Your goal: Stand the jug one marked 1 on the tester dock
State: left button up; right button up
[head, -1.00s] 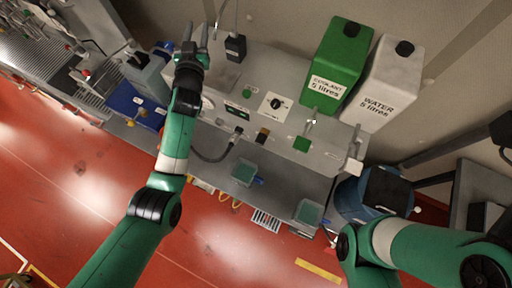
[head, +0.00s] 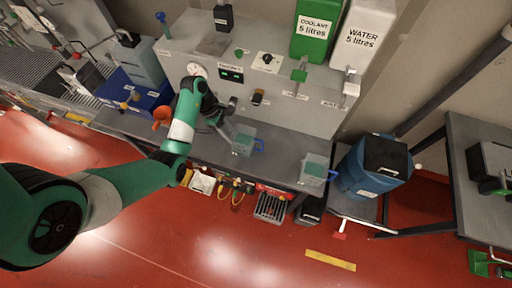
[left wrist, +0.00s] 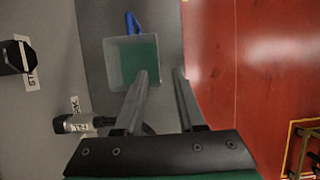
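Two clear open jugs with green contents and blue handles stand along the grey bench: one near the middle (head: 243,141), one farther right (head: 314,169). I cannot read a number on either, so I cannot tell which is marked 1. My left gripper (head: 226,125) is beside the middle jug, at its left. In the left wrist view the two fingers (left wrist: 163,76) are apart with nothing between them. I cannot make out the tester dock with certainty. My right gripper is out of view.
A black-nosed connector (left wrist: 78,123) is close to my left gripper. A blue bin (head: 362,180) stands at right.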

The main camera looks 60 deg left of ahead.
pick_arm(q)
jog(key=b+x, duration=0.1)
jog(key=x, duration=0.5)
jog(key=shift+w+f, duration=0.15)
jog(key=b+x, duration=0.1)
jog(key=x, duration=0.4)
jog(key=shift+w+d, duration=0.15)
jog(key=shift+d, duration=0.05)
grip_shut()
dwell(0.9)
